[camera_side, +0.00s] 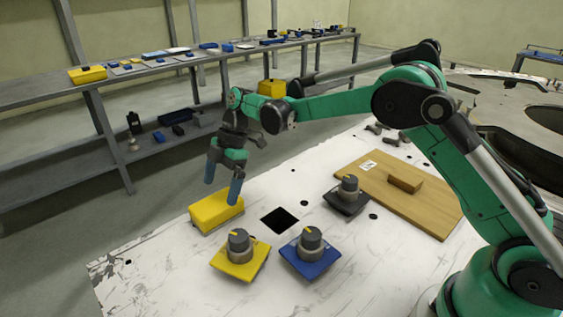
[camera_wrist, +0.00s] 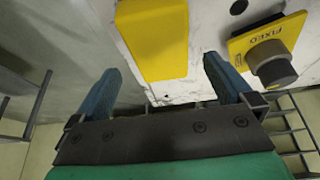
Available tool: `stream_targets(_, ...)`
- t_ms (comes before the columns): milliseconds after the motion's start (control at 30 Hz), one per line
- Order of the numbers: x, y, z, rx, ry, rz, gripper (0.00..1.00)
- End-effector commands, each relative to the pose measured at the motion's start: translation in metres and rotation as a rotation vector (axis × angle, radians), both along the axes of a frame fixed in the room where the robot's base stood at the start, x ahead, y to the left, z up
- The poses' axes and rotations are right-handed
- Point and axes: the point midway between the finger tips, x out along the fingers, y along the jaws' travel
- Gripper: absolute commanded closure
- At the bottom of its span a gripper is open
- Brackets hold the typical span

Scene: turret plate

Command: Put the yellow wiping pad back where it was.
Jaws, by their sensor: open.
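The yellow wiping pad (camera_side: 212,212) appears to be the plain yellow block lying flat near the left edge of the white table. My gripper (camera_side: 221,190) points down above it, open and empty, with its two blue fingers spread. In the wrist view the pad (camera_wrist: 153,40) lies beyond the fingertips, roughly between my gripper's fingers (camera_wrist: 161,66). I cannot tell the exact gap between fingers and pad. A dark square (camera_side: 280,220), a recess or a mark, lies on the table to the right of the pad.
A yellow knob unit (camera_side: 240,260), lettered "FIXED" in the wrist view (camera_wrist: 262,37), stands close to the pad. A blue knob unit (camera_side: 310,256) and a black one (camera_side: 347,199) are farther right. A wooden board (camera_side: 400,207) carries a brown block (camera_side: 405,183).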

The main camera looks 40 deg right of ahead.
Motion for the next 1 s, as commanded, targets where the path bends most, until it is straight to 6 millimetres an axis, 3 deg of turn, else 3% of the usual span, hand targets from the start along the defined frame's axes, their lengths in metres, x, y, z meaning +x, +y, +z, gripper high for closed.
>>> stream_targets(200, 0.0, -0.018, 0.043, 0.0, -0.001, -0.001, 0.0)
stream_targets(433, -0.002, -0.027, 0.066, -0.004, -0.001, -0.017, 0.0)
stream_targets(567, -0.012, -0.031, 0.081, -0.03, -0.002, -0.137, 0.0)
stream_targets(800, -0.066, -0.049, 0.116, -0.077, -0.035, -0.63, 0.0)
stream_targets(1000, -0.124, -0.066, 0.119, -0.029, -0.095, -1.054, 0.0)
